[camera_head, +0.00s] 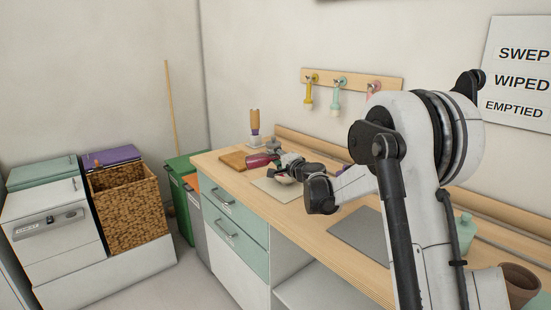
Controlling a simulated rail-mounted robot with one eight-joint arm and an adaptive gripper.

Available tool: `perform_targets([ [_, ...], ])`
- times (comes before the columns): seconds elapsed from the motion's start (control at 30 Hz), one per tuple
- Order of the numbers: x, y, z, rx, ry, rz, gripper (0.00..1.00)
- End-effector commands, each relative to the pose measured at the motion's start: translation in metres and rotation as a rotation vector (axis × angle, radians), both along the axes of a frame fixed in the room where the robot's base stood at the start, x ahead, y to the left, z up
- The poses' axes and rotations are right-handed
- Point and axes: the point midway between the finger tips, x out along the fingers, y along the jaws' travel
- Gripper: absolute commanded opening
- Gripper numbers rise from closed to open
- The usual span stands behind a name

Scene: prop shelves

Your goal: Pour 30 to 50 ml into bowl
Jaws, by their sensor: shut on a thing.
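My gripper (275,152) is over the far end of the wooden counter, small in the view. It is shut on a dark pink bottle-like container (257,161), which is tilted close to level and points left. What appears to be a pale bowl (284,180) sits just below my gripper on a beige mat (269,188). My gripper and arm partly hide the bowl. Its inside and any liquid are too small to tell.
A brown board (232,160) and a brown-topped upright item (254,121) stand at the counter's far end. A grey mat (358,231) lies nearer. A mint jar (465,226) and brown pot (521,282) stand at right. A peg rail (350,80) is on the wall.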

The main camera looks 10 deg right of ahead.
Motion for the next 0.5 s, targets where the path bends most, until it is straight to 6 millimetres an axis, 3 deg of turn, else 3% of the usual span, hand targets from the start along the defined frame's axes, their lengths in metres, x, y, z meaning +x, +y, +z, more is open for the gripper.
perform_targets([
  [0.27, 0.000, 0.000, 0.001, -0.001, 0.001, 0.000, 0.00],
  [0.5, 0.000, 0.001, 0.012, -0.093, 0.012, -0.003, 0.00],
])
